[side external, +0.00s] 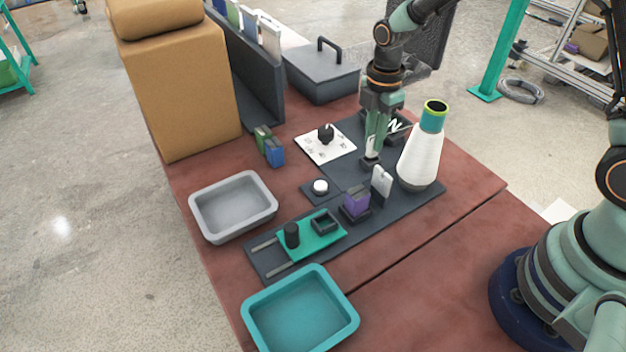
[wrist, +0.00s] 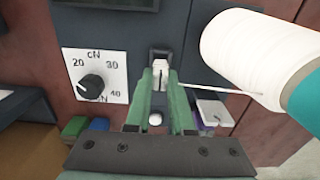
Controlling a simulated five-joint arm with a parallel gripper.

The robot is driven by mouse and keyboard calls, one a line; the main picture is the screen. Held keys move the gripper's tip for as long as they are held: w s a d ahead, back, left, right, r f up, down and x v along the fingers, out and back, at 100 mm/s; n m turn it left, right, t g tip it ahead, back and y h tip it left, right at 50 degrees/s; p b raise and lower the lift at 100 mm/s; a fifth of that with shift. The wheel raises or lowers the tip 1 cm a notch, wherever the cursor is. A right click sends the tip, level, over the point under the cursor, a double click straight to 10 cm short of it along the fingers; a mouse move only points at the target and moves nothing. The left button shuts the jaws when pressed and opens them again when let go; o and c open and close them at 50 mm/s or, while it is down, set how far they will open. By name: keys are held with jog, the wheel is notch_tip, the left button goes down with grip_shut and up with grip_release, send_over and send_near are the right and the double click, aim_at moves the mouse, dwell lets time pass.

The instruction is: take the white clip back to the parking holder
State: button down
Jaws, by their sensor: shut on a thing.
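My gripper (wrist: 160,80) is shut on the small white clip (wrist: 161,73), which shows between its green fingertips in the wrist view. A small dark holder (wrist: 160,55) is right at the fingertips, just beyond the clip. I cannot tell whether the clip sits in it or only lies in front of it. In the side view my gripper (side external: 372,152) points down just above the dark holder (side external: 369,164), and its fingers hide the clip. A white thread (wrist: 222,89) runs from the white yarn cone (wrist: 250,55) towards the fingertips.
The cone (side external: 418,155) stands close on the right. A white upright plate (side external: 382,182) and a purple block (side external: 356,200) stand in front. A dial plate (side external: 326,144) is left, with a white button (side external: 320,186) nearer. Grey (side external: 232,207) and teal trays (side external: 300,310) are empty.

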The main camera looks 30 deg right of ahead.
jog(key=shift+f, duration=0.25)
jog(key=shift+f, duration=0.35)
jog(key=shift+f, duration=0.5)
dwell(0.4)
jog(key=shift+c, duration=2.3)
grip_release()
jog(key=shift+r, duration=0.1)
jog(key=shift+r, duration=3.45)
